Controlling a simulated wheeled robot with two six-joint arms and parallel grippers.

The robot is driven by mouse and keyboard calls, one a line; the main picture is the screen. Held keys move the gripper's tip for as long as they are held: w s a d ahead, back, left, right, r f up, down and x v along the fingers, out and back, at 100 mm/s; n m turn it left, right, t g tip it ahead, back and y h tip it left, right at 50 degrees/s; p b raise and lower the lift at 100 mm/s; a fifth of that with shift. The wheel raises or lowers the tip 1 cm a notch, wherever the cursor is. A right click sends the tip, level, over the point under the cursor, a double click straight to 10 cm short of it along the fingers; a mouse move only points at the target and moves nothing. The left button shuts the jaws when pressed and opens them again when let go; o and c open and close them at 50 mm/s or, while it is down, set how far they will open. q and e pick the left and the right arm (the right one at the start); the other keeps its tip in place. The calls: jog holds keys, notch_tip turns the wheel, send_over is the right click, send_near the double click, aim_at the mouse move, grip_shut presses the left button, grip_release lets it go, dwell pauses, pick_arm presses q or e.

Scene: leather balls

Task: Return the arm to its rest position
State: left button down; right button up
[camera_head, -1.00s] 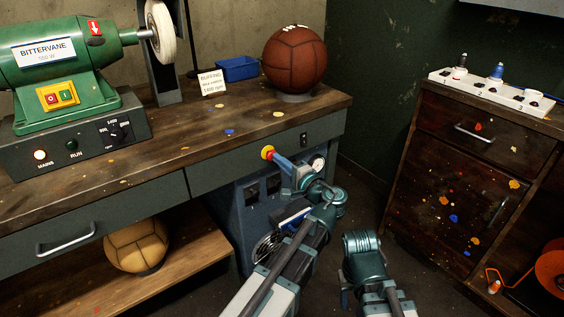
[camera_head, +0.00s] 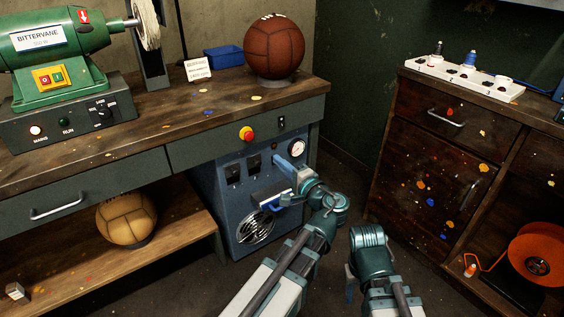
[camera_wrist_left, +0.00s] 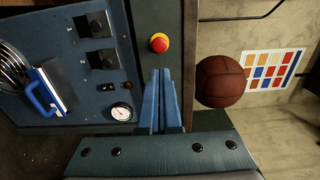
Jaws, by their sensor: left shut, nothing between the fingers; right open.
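My left arm (camera_head: 315,220) reaches up from the bottom of the head view. Its gripper (camera_head: 283,168) is in front of the blue cabinet, below and right of the red button (camera_head: 246,133) with a yellow collar, and apart from it. In the left wrist view the two blue fingers (camera_wrist_left: 161,98) lie together, empty, with the red button (camera_wrist_left: 159,43) beyond their tips.
The workbench (camera_head: 180,125) carries a green grinder (camera_head: 60,50) and a brown leather ball (camera_head: 273,48). A tan ball (camera_head: 126,219) sits on the shelf below. The blue cabinet (camera_head: 222,205) has a blue handle. A dark wooden cabinet (camera_head: 400,150) stands right; bare floor lies between.

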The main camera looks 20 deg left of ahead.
pick_arm(q)
jog(key=s+d+f+n+g+h, duration=0.3)
jog(key=s+f+g+h, duration=0.4)
jog(key=f, duration=0.6)
jog(key=s+d+f+g+h+p, duration=0.1)
jog(key=s+d+f+g+h, duration=0.45)
jog(key=s+d, duration=0.8)
notch_tip(320, 180, up, 36)
jog(key=t+p, duration=0.1)
jog(key=p, duration=3.7)
jog(key=shift+a+n, duration=0.4)
jog(key=shift+f+h, duration=0.1)
jog(key=shift+h, duration=0.15)
jog(key=shift+a, duration=0.15)
